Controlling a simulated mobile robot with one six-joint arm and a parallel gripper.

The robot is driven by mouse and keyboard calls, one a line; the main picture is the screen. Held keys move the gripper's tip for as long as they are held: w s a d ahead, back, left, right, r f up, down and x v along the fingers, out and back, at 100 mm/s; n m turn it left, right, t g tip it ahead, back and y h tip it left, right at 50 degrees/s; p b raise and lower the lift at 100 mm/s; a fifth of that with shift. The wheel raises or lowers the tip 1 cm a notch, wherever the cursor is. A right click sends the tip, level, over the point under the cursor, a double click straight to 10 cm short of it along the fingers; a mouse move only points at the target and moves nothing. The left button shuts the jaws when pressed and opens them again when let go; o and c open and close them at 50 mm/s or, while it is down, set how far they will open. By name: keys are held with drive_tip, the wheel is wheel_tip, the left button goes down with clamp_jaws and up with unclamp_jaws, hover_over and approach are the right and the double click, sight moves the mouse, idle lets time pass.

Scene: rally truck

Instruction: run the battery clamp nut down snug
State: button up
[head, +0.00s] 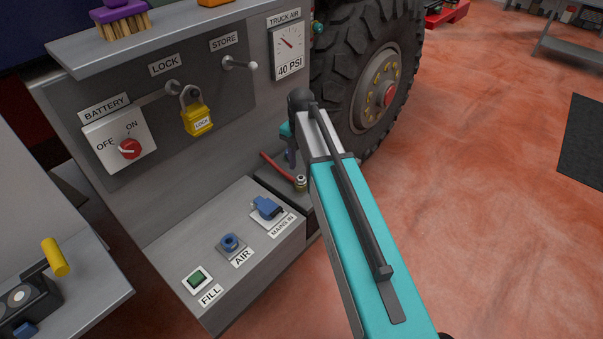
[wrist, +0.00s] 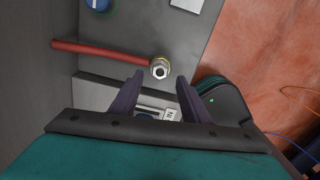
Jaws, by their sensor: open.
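The battery clamp nut (wrist: 160,69) is a bright metal hex on a post at the end of a red cable (wrist: 105,53) in the wrist view. In the head view the nut (head: 300,184) shows small beside my arm, with the red cable (head: 275,167) running up and left. My gripper (wrist: 160,78) is open and empty, its two dark fingers apart. The nut appears in line with the gap, just past the fingertips; I cannot tell the height between them. In the head view my arm hides most of the gripper.
The MAINS IN socket (head: 267,208) is on the grey box beside the battery recess. A yellow padlock (head: 197,118) hangs on the panel above, right of the red battery switch (head: 130,149). The truck wheel (head: 375,85) stands behind my arm. Open floor (head: 490,210) lies right.

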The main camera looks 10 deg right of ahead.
sight(301, 178)
drive_tip(key=shift+f, duration=2.1)
drive_tip(key=c, duration=1.1)
